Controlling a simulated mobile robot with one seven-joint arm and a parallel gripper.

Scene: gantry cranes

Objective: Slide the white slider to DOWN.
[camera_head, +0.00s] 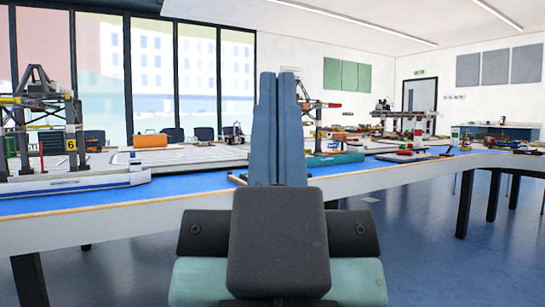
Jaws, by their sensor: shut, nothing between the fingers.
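My gripper (278,84) is in the middle of the head view, its two blue-grey fingers pressed together and pointing away from me. It is empty. The fingers overlap the table edge and the models behind it in the picture. I cannot make out a white slider or any DOWN marking; either may be too small or hidden behind my gripper. A model gantry crane (70,112) with a yellow "6" plate stands on the table at the left. Its long white base (80,183) lies near the table's front edge.
The long table (120,218) with a blue top runs across the view and bends to the right. An orange case (150,141), a teal-based model (334,159) and more crane models (405,122) stand on it. The blue floor (420,250) at right front is clear.

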